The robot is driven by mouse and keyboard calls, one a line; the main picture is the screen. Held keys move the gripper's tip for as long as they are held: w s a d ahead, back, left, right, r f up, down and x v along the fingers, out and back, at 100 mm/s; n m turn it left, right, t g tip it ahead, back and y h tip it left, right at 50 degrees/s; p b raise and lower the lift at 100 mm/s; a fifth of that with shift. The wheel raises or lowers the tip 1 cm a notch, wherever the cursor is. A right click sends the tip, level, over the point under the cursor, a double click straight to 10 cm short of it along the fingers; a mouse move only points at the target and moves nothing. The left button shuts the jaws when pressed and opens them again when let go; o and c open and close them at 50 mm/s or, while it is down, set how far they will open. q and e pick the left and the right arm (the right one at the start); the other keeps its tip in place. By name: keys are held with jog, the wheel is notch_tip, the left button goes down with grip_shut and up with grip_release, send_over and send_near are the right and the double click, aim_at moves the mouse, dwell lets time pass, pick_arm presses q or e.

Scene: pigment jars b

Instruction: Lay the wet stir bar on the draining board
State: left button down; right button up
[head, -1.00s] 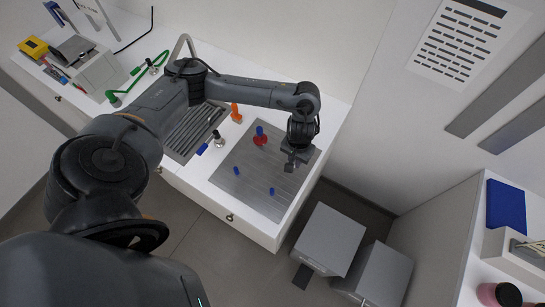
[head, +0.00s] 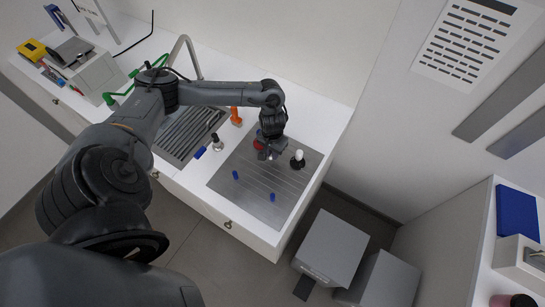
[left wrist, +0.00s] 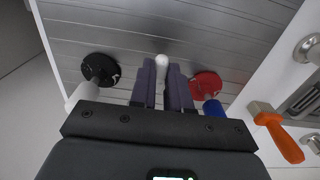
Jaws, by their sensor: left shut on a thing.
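The grooved grey draining board (head: 253,182) lies on the white counter; its ribbed surface (left wrist: 215,35) fills the top of the left wrist view. My left gripper (head: 270,153) is over the far part of the board, pointing down. In the left wrist view its two dark fingers (left wrist: 162,75) are shut on a small white stir bar (left wrist: 161,61), whose rounded end shows between the tips. In the head view the bar is only a tiny pale spot. I cannot tell whether it touches the board. My right gripper is not in view.
A red-based piece with a blue handle (left wrist: 212,106) and a black-based one with a white top (head: 298,160) stand close on either side of the gripper. An orange-handled tool (head: 236,116) stands near the sink (head: 185,137).

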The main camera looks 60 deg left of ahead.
pick_arm(q)
jog(key=shift+f, duration=1.75)
jog(key=shift+f, duration=0.1)
jog(key=c, duration=1.1)
grip_release()
